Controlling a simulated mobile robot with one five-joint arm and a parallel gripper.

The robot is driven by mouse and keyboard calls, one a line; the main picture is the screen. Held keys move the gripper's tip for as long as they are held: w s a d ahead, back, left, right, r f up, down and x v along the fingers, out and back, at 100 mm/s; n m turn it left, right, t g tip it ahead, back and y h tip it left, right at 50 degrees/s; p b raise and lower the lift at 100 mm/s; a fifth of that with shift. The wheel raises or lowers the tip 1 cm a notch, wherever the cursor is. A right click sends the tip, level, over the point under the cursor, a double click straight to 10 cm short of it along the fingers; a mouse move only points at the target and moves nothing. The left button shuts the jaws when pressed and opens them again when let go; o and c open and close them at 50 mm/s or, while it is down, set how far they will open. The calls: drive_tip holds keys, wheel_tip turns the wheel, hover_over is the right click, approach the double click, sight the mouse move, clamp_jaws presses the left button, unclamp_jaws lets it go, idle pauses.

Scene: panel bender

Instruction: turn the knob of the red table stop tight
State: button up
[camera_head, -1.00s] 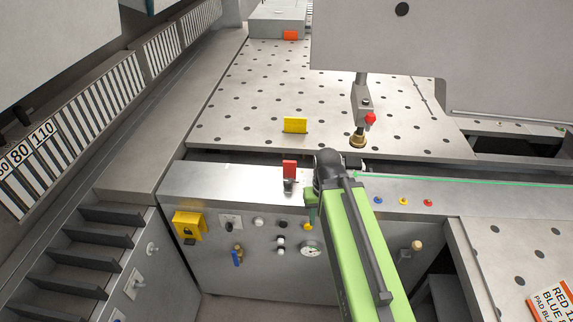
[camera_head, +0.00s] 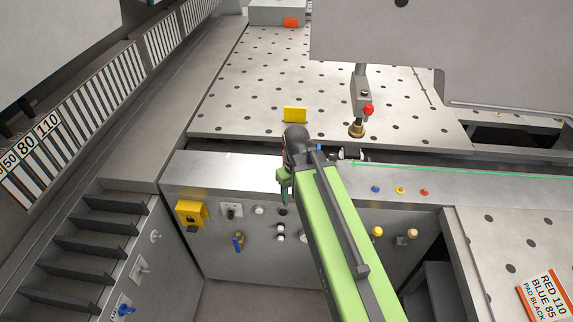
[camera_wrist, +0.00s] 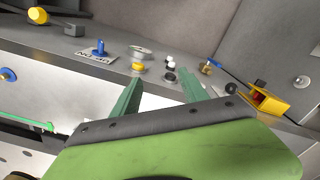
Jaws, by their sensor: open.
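The red table stop is almost wholly hidden behind my arm in the head view; only a thin red sliver (camera_head: 284,154) shows at the front rail. Its knob is hidden there. My gripper (camera_head: 284,192) is at the front rail, in front of the stop's place, pointing down toward the panel. In the wrist view its two green fingers (camera_wrist: 158,95) stand apart with nothing between them. I cannot make out the red stop in the wrist view, and whether the fingers touch its knob cannot be told.
A yellow stop (camera_head: 295,114) stands on the perforated table (camera_head: 250,90) behind. A post with a red knob (camera_head: 368,110) stands to the right. The front panel carries a yellow lock box (camera_head: 191,213) and several small knobs. A sign (camera_head: 548,292) lies at lower right.

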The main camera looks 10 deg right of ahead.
drive_tip(key=w+r+n+p, duration=1.3)
drive_tip(key=r+n+p, duration=0.15)
drive_tip(key=r, duration=0.25)
drive_tip(key=f+b, duration=1.8)
drive_tip(key=shift+d, duration=0.25)
drive_tip(key=shift+s+r, duration=0.1)
drive_tip(key=shift+r, duration=0.05)
clamp_jaws()
